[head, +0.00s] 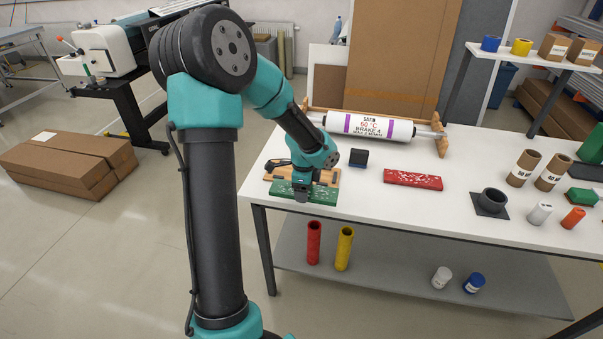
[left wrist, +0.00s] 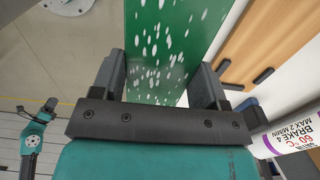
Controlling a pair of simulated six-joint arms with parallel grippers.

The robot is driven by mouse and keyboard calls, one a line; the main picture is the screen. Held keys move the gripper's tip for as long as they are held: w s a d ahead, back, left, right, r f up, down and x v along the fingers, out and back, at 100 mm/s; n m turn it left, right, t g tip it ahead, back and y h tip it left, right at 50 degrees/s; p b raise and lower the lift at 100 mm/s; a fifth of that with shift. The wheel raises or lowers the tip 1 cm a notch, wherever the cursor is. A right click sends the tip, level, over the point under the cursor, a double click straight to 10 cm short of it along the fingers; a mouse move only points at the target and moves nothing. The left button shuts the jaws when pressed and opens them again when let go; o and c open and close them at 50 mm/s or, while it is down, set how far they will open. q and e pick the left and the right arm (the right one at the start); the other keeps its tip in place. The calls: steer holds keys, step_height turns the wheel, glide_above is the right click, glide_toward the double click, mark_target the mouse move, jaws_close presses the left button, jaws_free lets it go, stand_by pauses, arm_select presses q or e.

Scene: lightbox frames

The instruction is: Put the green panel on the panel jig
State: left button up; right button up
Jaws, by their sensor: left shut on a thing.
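The green panel (head: 322,196) has white flecks and shows at the front left edge of the table. My left gripper (head: 303,193) points down and is shut on it. In the left wrist view the panel (left wrist: 160,45) stands between the two fingers (left wrist: 165,88). The panel jig, a wooden board (head: 262,187) with dark stops, lies just behind the panel and is partly hidden by my gripper. In the left wrist view the jig (left wrist: 262,38) is to the right of the panel; I cannot tell whether they touch.
A red panel (head: 413,180) and a dark block (head: 358,158) lie right of the jig. A roller (head: 370,126) in a wooden cradle stands behind. A black flanged ring (head: 491,201) and several tubes occupy the right side. The front middle of the white table (head: 385,207) is clear.

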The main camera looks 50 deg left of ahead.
arm_select(q)
steer(key=w+a, duration=0.3)
steer(key=w+a+f, duration=0.1)
steer(key=w+a, duration=0.2)
steer(key=a, duration=0.1)
steer(key=w+a, duration=0.4)
steer(key=shift+a+f, duration=0.2)
steer(key=shift+a, duration=0.05)
steer(key=shift+w+a, duration=0.15)
steer(key=shift+w+f, duration=0.1)
steer(key=shift+f, duration=1.7)
steer(key=o, duration=0.6)
steer(key=shift+f, duration=0.15)
steer(key=o, duration=0.4)
